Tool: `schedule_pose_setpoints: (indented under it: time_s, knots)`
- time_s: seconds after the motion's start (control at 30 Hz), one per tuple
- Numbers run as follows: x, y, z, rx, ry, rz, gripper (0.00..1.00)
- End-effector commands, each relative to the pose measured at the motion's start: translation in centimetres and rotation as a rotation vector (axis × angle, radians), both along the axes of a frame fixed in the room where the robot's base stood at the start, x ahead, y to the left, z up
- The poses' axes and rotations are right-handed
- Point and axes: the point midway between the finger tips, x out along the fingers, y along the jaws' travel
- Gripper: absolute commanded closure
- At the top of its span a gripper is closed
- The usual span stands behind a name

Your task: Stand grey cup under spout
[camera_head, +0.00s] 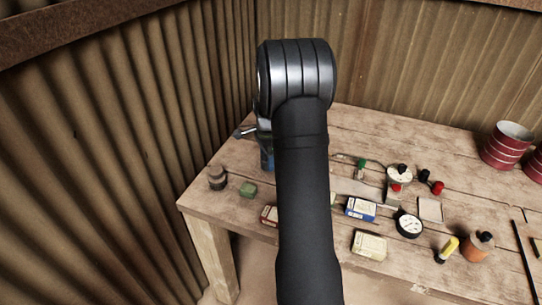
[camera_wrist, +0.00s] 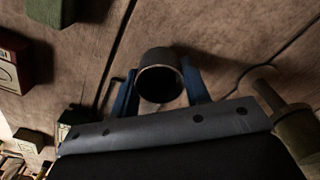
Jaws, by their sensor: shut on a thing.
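A dark grey cup (camera_wrist: 158,58) sits between the two blue fingers of my gripper (camera_wrist: 160,72) in the wrist view, with its round dark opening facing the camera. My gripper is shut on it. In the head view my arm hides the cup, and only a blue part of my gripper (camera_head: 266,157) shows at the table's left side. I cannot tell whether the cup touches the table. An olive-green body with a short rod (camera_wrist: 272,97) stands to the right of the cup in the wrist view. I cannot tell whether that rod is the spout.
The wooden table (camera_head: 350,125) holds a dark jar (camera_head: 217,178), a green block (camera_head: 248,190), a blue-white box (camera_head: 360,208), a yellowish box (camera_head: 369,245), a dial (camera_head: 409,225), a pale device with a black knob (camera_head: 398,188) and a red-striped bucket (camera_head: 507,147). Corrugated walls (camera_head: 130,130) stand behind and left.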

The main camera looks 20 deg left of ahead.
Motion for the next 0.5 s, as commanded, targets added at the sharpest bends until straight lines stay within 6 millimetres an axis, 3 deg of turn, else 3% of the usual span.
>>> schedule_pose_setpoints:
  time_s: [0.2, 0.3, 0.5]
  knots:
    - [3.5, 0.0, 0.0, 0.000, 0.000, -0.002, 0.81]
    - [3.3, 0.0, -1.1, -0.001, 0.002, 0.000, 0.81]
    - [3.3, 0.0, -1.2, 0.000, 0.000, 0.000, 0.81]
